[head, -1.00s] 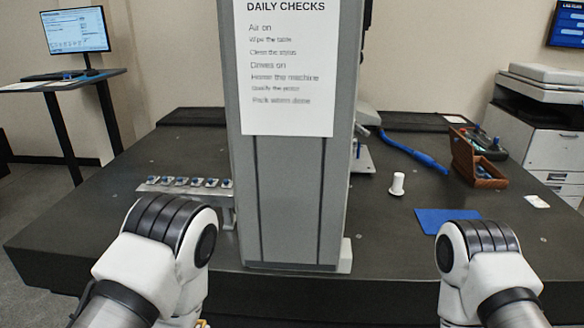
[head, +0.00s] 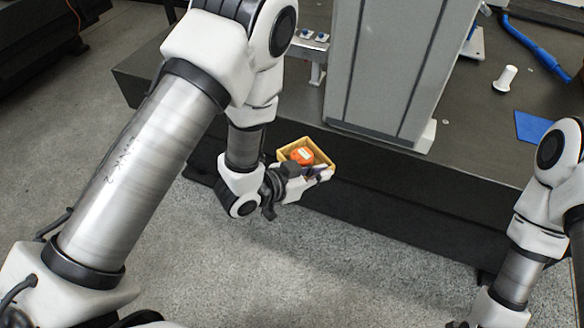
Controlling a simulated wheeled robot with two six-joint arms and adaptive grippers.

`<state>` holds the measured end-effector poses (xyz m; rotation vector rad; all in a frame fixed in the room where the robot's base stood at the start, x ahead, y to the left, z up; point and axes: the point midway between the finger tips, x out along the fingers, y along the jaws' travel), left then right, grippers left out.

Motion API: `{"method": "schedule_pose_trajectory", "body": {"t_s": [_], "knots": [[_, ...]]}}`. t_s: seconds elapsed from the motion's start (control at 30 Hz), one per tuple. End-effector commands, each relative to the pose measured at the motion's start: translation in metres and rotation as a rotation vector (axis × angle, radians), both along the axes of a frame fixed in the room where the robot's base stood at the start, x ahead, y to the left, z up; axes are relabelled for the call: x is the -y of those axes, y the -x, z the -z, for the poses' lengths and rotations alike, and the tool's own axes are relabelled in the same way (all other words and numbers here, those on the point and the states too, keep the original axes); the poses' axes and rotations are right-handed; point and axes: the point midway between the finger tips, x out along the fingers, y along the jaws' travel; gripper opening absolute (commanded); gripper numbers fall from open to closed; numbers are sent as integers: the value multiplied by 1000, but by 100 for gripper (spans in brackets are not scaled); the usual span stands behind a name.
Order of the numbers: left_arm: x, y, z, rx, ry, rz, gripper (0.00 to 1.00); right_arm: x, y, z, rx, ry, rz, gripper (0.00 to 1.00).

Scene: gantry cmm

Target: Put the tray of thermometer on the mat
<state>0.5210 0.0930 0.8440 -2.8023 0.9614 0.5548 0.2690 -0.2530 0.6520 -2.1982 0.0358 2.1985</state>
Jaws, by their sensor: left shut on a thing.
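A small open tray (head: 329,157) with yellowish walls is at the front edge of the dark table, near the middle of the head view. An orange-red round thing with a pale label lies in it; I cannot make out a thermometer for sure. My left gripper (head: 302,178) is shut on the tray's near side and holds it in front of the table. The blue mat (head: 531,125) lies flat on the table at the right, partly hidden by my right arm. My right arm hangs at the right; its gripper is cut off by the bottom edge.
A grey column (head: 395,70) stands on the table (head: 465,145) between the tray and the mat. A white cylindrical piece (head: 504,78) stands near the mat, with a blue hose (head: 535,45) behind it. A metal rack (head: 316,72) is left of the column.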

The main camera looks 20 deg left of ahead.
Motion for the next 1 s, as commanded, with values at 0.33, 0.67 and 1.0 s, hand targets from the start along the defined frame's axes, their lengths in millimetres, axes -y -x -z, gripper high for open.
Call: {"method": "schedule_pose_trajectory", "body": {"t_s": [0.33, 0.67, 1.0], "knots": [[67, -1, -21, 3, 0, 416, 0, 0, 0, 0, 0, 0, 0, 40], [53, 3, -22, 2, 4, 625, 0, 0, 0, 0, 0, 0, 0, 40], [37, 10, -21, 0, 0, 837, 0, 0, 0, 0, 0, 0, 0, 40]]}}
